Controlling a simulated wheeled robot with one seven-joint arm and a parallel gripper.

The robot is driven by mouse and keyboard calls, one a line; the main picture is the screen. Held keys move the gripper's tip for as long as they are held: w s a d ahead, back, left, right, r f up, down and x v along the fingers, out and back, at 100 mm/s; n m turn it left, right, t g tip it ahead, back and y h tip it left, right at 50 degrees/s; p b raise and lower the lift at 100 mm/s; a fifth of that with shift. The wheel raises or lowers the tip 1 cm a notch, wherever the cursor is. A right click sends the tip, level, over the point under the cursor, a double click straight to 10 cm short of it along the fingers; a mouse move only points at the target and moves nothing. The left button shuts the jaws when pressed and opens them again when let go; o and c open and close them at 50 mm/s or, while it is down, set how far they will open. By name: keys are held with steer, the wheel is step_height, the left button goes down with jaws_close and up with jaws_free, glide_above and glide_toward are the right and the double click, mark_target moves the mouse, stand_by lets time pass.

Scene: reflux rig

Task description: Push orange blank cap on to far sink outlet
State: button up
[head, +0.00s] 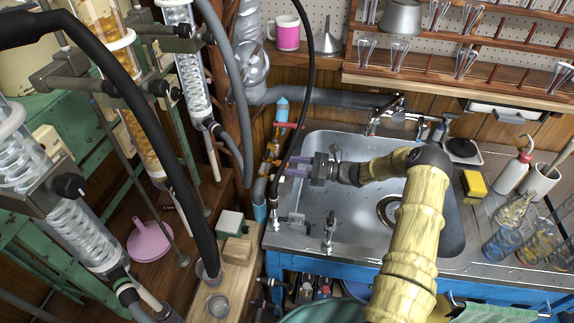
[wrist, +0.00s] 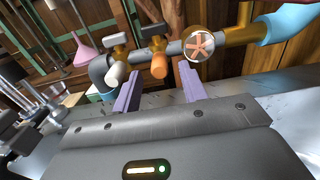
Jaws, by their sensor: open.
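An orange cylinder (wrist: 159,67), which looks like the orange blank cap, sits at a stub below a valve on a grey pipe (wrist: 174,48) in the wrist view. I cannot tell how far on it is. A whitish cylinder (wrist: 115,73) is at the stub to its left. My gripper (wrist: 160,74) is open, its two purple fingers apart with the orange cylinder seen between them, farther away. Nothing is held. In the head view my gripper (head: 290,168) is over the sink's left edge, pointing left toward small orange parts (head: 266,168) partly hidden by hoses.
The steel sink (head: 345,222) lies under my arm. A black hose (head: 308,85) hangs close by the gripper. Taps (head: 329,235) stand on the front rim. A round valve wheel (wrist: 200,45) is right of the orange cylinder. Glass condensers (head: 192,85) stand at left.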

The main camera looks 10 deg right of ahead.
steer(key=b+v, duration=0.1)
steer(key=v, duration=1.5)
steer(key=s+a+r+n+g+h+p, duration=0.65)
steer(key=s+a+r+n, duration=0.2)
steer(key=a, duration=0.25)
steer(key=s+a+r+n+t+h+p, duration=0.1)
steer(key=s+r+n+h+p, duration=0.4)
steer(key=s+r, duration=0.3)
steer(key=s+a+r+n+t+h+p, duration=0.1)
steer(key=s+r+n+h+p, duration=0.3)
steer(key=s+r+n, duration=0.4)
step_height(320, 180, up, 5)
steer(key=shift+s+a+r+t+h+p, duration=0.15)
steer(key=shift+a+t+h+p, duration=0.25)
steer(key=shift+h, duration=0.35)
steer(key=shift+d+n, duration=0.1)
steer(key=shift+n, duration=0.15)
